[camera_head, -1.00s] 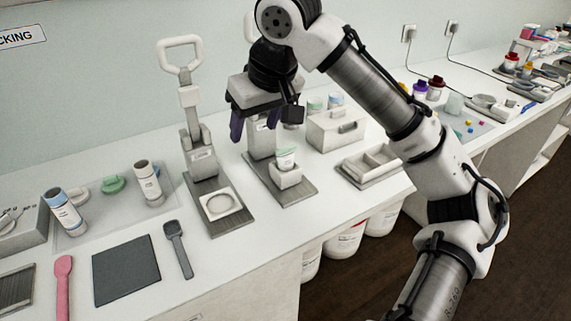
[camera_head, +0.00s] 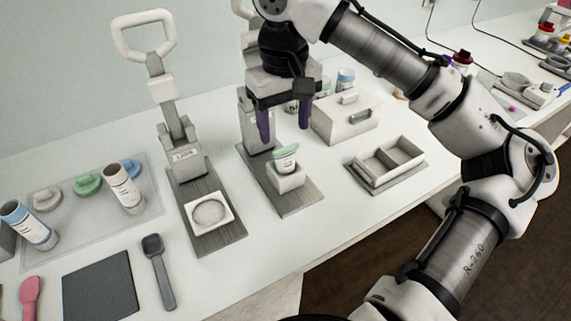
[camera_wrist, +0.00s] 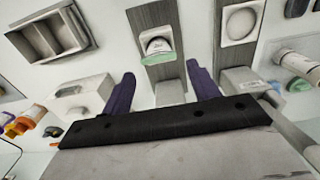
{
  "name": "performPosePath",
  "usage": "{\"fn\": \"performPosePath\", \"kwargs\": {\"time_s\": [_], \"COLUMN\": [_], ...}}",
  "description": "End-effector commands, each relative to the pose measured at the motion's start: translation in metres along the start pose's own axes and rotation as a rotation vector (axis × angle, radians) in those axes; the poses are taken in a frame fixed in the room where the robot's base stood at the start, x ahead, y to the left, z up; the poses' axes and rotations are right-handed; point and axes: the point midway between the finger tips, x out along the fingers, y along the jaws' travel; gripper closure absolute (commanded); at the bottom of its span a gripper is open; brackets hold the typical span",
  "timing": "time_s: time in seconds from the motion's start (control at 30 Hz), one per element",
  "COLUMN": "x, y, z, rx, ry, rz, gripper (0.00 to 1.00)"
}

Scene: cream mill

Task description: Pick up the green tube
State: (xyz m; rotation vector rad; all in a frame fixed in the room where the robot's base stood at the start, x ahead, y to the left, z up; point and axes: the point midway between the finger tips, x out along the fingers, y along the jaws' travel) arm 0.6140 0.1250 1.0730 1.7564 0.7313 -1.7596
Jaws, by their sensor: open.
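The green tube (camera_head: 286,163), a small white tube with a pale green cap and a label, sits slightly tilted in a white block holder (camera_head: 287,181) on a grey base plate. In the wrist view the tube (camera_wrist: 157,46) lies ahead, roughly centred between the fingers, with its green cap toward me. My gripper (camera_head: 285,130) is open and empty, its purple fingers pointing down above the tube and apart from it. The fingers show spread in the wrist view (camera_wrist: 160,72).
A press with a white loop handle (camera_head: 145,35) stands left of the tube. A two-compartment tray (camera_head: 388,162) and a lidded box (camera_head: 346,118) are at right. Larger tubes (camera_head: 124,188), a dark mat (camera_head: 99,288) and a dark scoop (camera_head: 158,270) lie left.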

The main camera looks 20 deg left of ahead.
Motion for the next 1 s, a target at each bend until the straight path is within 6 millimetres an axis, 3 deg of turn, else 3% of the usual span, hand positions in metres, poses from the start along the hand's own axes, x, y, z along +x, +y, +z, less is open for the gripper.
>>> {"fn": "performPosePath", "kwargs": {"time_s": [0.1, 0.37, 0.63, 0.9, 1.0], "x": [0.017, 0.036, 0.074, 0.078, 0.078], "y": [0.0, 0.001, 0.003, 0.002, 0.002], "z": [0.0, 0.0, -0.001, -0.002, -0.002], "rx": [0.001, 0.002, 0.0, 0.0, 0.0], "ry": [-0.001, 0.0, 0.0, 0.002, 0.002], "rz": [0.0, 0.0, 0.0, 0.0, 0.0], "gripper": [0.4, 0.4, 0.4, 0.4, 0.52]}}
